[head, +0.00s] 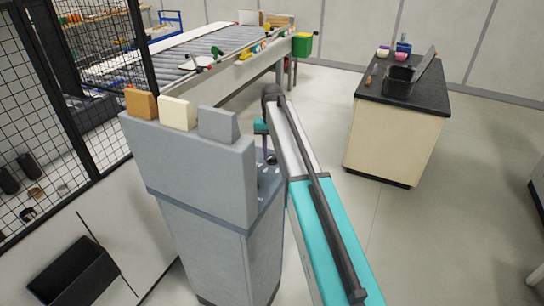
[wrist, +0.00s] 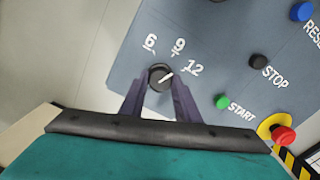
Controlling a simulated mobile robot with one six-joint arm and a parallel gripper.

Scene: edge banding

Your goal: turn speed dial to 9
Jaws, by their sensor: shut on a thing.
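The black speed dial (wrist: 157,71) is on the grey control panel (wrist: 225,65) in the wrist view. Marks 6, 9 and 12 stand above it in an arc. Its white pointer line points up and right, toward the 12 mark rather than the 9. My gripper (wrist: 159,82) is shut on the dial, one dark finger on each side. In the head view my gripper (head: 268,150) is at the grey machine's panel (head: 268,190). There the dial is hidden behind my arm and gripper.
In the wrist view a green START button (wrist: 222,102), black STOP button (wrist: 257,62), blue RESET button (wrist: 301,11) and red emergency stop (wrist: 283,136) lie right of the dial. In the head view, a mesh fence (head: 50,110) stands left and a black-topped cabinet (head: 395,135) right.

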